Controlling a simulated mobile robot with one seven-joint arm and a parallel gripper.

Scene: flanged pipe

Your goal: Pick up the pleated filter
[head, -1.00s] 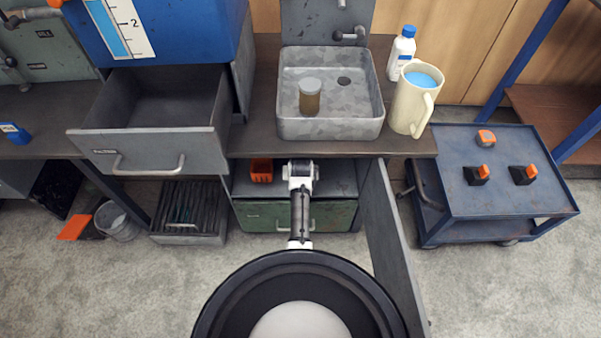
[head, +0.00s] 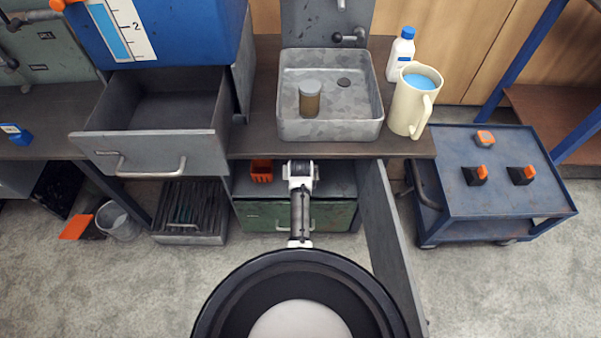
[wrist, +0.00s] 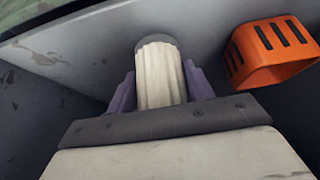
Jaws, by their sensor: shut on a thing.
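The pleated filter (wrist: 160,75) is a cream, ribbed cylinder with a grey end cap, seen in the wrist view. My gripper (wrist: 161,88) has its purple fingers on both sides of it and is shut on it. The filter's lower part is hidden behind the gripper body. In the head view my arm reaches into the open compartment under the counter; the fingers and the filter are hidden there.
An orange slotted bin (wrist: 272,52) stands close to the right of the filter; it also shows in the head view (head: 261,171). An open cabinet door (head: 392,240) stands right of my arm. The counter (head: 330,149) overhangs the compartment, and a green drawer (head: 270,217) lies below.

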